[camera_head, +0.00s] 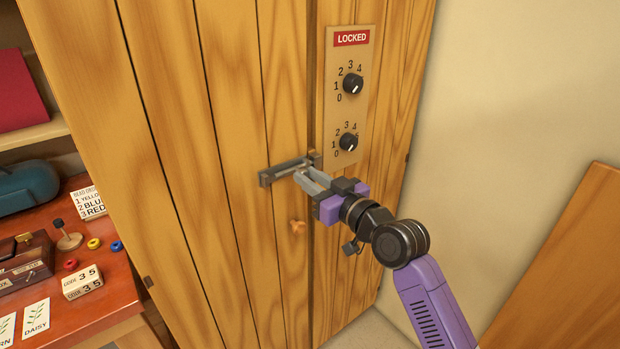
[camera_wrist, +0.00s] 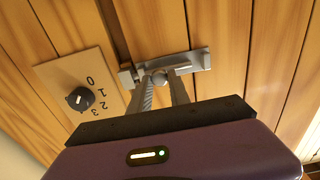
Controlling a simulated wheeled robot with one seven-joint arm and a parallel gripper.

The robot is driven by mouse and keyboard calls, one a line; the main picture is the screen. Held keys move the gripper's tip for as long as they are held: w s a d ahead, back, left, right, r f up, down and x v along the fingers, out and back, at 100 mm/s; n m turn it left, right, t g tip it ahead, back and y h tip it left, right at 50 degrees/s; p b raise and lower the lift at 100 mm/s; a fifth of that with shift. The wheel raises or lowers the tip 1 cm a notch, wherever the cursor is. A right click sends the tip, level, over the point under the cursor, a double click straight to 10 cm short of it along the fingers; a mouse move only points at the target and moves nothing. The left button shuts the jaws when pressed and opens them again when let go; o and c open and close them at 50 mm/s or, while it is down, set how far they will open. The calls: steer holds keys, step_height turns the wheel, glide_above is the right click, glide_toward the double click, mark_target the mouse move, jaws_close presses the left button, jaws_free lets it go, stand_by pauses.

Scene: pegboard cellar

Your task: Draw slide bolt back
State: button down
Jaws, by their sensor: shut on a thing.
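A grey metal slide bolt (camera_head: 275,174) is mounted on the wooden cabinet door (camera_head: 225,90). It also shows in the wrist view (camera_wrist: 195,62). Its small catch (camera_head: 316,158) sits at the door's seam, at the bolt's right end in the head view. My gripper (camera_head: 303,178) reaches in from the lower right. In the wrist view its fingers (camera_wrist: 162,90) are shut on the bolt's round knob (camera_wrist: 158,78), near the catch end of the bolt. The fingers partly hide the bar, so I cannot tell how far it enters the catch.
A cluttered red-brown desk (camera_head: 100,300) stands at left. A wooden board (camera_head: 570,270) leans at right.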

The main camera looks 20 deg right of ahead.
stand_by(0.3)
steer(key=a, duration=0.2)
steer(key=s+a+p, duration=0.1)
steer(key=shift+a+r+p, duration=0.15)
steer(key=shift+a+p, duration=0.15)
steer(key=shift+a, duration=0.1)
steer(key=shift+s+a, duration=0.25)
steer(key=shift+a, duration=0.3)
steer(key=c, duration=1.2)
jaws_free()
steer(key=shift+s+d+f, duration=0.15)
steer(key=shift+s+f, duration=0.05)
steer(key=shift+s, duration=0.05)
steer(key=b, duration=0.2)
glide_toward(278, 176)
steer(key=shift+v, duration=1.4)
